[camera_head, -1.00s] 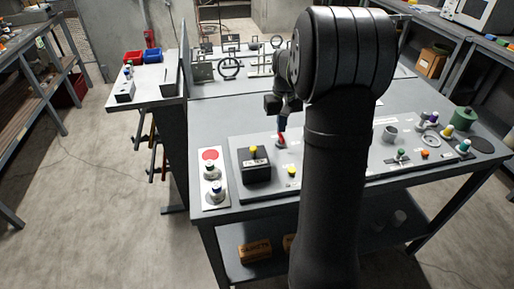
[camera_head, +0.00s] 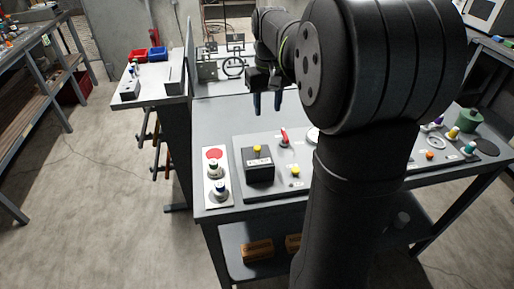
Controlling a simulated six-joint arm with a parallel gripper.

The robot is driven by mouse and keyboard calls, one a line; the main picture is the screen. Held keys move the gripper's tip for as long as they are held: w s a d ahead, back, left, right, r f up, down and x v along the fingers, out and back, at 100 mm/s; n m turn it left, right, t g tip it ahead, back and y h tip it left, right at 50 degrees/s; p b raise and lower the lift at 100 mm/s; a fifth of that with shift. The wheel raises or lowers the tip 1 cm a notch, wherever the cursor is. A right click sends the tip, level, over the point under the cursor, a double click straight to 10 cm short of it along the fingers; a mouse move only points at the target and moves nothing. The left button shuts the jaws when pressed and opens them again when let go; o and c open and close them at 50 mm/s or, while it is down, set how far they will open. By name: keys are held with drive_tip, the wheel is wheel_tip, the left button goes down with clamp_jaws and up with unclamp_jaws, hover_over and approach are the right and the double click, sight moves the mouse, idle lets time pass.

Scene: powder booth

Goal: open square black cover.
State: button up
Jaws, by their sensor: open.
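The square black cover (camera_head: 258,170) is a dark box with a yellow knob (camera_head: 257,149) on top and a pale label on its front. It sits shut at the left end of the grey control panel (camera_head: 243,191). My gripper (camera_head: 267,104) is above and behind the cover, apart from it, with its two bluish fingers pointing down. It is open with nothing between the fingers. What the cover encloses is hidden.
A red lever (camera_head: 284,136) and a yellow button (camera_head: 295,172) stand right of the cover. A white plate with a red disc (camera_head: 214,154) and two knobs lies to its left. My arm hides the panel's middle. The tabletop behind the panel is clear.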

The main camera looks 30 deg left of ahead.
wheel_tip(320, 180, up, 6)
drive_tip(key=n, duration=0.1)
hover_over(257, 147)
wheel_tip(257, 147, down, 17)
drive_tip(key=shift+f, duration=0.1)
clamp_jaws()
